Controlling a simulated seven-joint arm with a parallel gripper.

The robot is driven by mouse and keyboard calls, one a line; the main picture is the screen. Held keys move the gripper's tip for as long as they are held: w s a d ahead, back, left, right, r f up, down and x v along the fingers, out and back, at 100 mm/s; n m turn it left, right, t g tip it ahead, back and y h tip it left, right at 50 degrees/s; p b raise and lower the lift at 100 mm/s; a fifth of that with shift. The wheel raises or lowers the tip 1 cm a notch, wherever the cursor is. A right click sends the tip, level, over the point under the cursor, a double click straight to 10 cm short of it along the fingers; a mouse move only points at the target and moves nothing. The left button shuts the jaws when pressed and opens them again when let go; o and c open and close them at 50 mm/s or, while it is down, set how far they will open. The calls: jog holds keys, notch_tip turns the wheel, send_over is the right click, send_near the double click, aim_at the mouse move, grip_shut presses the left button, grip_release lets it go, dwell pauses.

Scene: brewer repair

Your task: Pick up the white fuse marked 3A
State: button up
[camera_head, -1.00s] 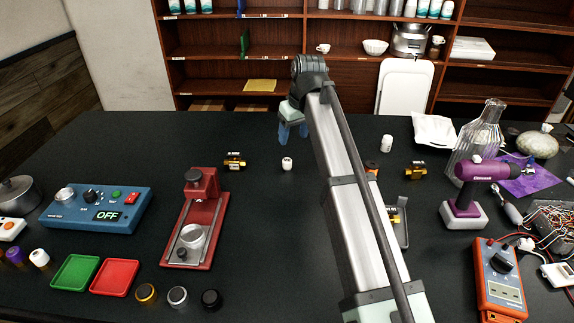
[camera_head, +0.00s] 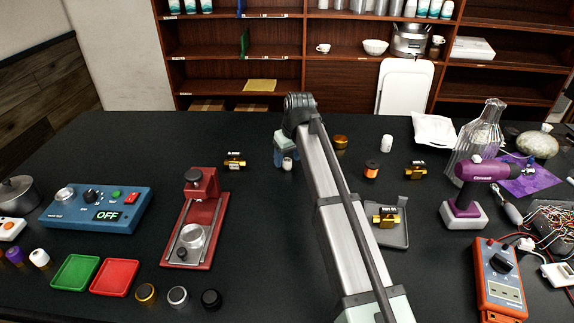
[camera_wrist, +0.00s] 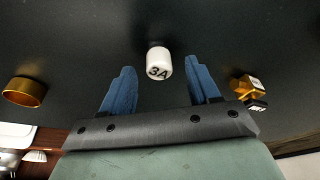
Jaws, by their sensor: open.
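The white fuse marked 3A (camera_wrist: 158,64) stands on the black table. In the head view the white fuse (camera_head: 287,164) shows at my gripper (camera_head: 286,160), partly hidden by the fingers. Whether the fingers touch it cannot be told.
A brass part (camera_wrist: 250,89) lies right of the fingers in the wrist view, and a gold ring-like part (camera_wrist: 24,91) lies left. In the head view a red press (camera_head: 203,215) stands left of my gripper. Another white cylinder (camera_head: 387,143) stands to the right.

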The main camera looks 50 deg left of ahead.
jog(key=shift+x, duration=1.1)
grip_shut()
